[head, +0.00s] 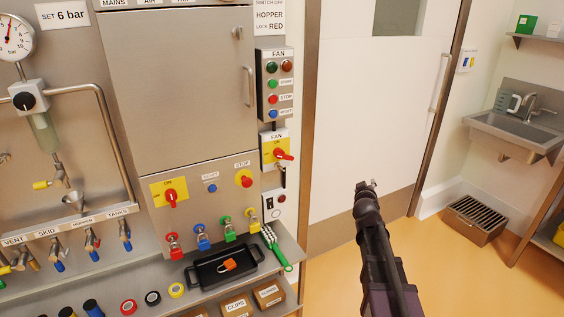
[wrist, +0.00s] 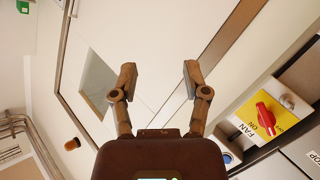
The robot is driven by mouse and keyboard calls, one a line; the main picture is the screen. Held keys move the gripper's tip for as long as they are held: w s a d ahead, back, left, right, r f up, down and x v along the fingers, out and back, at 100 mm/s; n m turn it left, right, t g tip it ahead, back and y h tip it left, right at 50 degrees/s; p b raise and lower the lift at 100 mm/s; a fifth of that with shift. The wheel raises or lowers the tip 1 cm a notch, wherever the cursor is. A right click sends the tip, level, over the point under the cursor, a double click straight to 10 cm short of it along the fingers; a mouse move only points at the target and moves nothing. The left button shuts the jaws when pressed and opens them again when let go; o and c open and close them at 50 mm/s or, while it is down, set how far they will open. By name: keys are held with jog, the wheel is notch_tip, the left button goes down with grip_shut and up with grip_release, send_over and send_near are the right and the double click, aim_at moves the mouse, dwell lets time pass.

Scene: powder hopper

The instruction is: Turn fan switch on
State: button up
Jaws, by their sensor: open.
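The fan switch (head: 270,147) is a yellow plate with a red rotary handle (head: 284,156), below a FAN label at the right side of the steel cabinet. In the head view the handle points right and slightly down. In the wrist view the switch (wrist: 268,117) is at the right edge, turned on its side, with FAN and ON lettering readable. My gripper (head: 367,186) is in front of the white door, to the right of the switch and apart from it. In the wrist view its two fingers (wrist: 160,74) are spread with nothing between them.
A fan button box (head: 275,86) is above the switch. Another yellow red-handled switch (head: 169,192) is to its left. A shelf below holds a black tray (head: 222,270) and a green-handled brush (head: 273,247). A sink (head: 515,130) stands at right. Space before the door (head: 370,110) looks clear.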

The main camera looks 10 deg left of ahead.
jog(key=w+a+r+n+t+y+b, duration=0.2)
jog(key=w+a+r+n+t+y, duration=0.1)
jog(key=w+a+n+y, duration=0.15)
jog(key=n+g+y+b, duration=0.3)
jog(key=n+g+y, duration=0.4)
jog(key=n+y, duration=0.8)
send_near(284, 158)
jog(key=shift+s+d+h, duration=0.25)
jog(key=shift+s+d, duration=0.7)
jog(key=shift+w+a, duration=0.1)
jog(key=p+x, duration=0.2)
jog(key=x, duration=1.1)
jog(key=shift+w+a+r, duration=0.15)
jog(key=shift+w+r, duration=0.05)
